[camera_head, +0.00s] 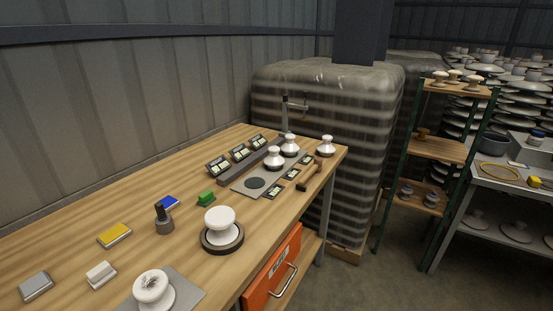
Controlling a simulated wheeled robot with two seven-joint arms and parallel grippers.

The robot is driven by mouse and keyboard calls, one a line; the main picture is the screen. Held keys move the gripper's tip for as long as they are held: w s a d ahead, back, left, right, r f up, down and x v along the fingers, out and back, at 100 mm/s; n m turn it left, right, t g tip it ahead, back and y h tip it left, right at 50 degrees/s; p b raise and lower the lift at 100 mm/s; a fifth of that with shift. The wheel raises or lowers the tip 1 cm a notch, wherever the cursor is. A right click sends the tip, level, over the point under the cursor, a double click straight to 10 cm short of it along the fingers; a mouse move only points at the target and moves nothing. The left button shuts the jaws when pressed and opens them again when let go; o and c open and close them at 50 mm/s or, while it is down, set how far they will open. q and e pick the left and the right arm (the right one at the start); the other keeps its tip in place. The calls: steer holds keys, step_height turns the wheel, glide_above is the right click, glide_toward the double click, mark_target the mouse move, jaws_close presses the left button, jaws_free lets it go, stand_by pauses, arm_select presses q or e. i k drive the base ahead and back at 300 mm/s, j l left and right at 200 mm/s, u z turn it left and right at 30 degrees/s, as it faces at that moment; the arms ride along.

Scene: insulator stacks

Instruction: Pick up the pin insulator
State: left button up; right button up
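Several white insulators stand on the wooden workbench (130,204); I cannot tell which of them is the pin insulator. One white insulator (220,217) with a wide rounded top stands upright on a dark round base (222,248) near the front edge. Another white insulator (150,286) stands on a grey plate (192,291) at the near edge of view, with marks on its top. Smaller white insulators (274,157) stand at the far end, two on a grey strip. A dark metal pin piece (163,218) stands upright left of the dark base. Neither gripper is in view.
Yellow (115,235), blue (167,202), green (206,198) and grey (36,286) blocks lie on the bench. An orange drawer (272,269) is below. Shelves (437,149) and a wrapped pallet (325,130) stand beyond.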

mark_target(274, 161)
steer(key=i+l+u, duration=0.15)
steer(key=l, duration=0.25)
steer(key=i+l+u, duration=0.2)
steer(key=l, duration=0.25)
steer(key=l+u, duration=0.15)
steer(key=l, duration=0.25)
steer(key=i+l+u, duration=0.2)
steer(key=l, duration=0.3)
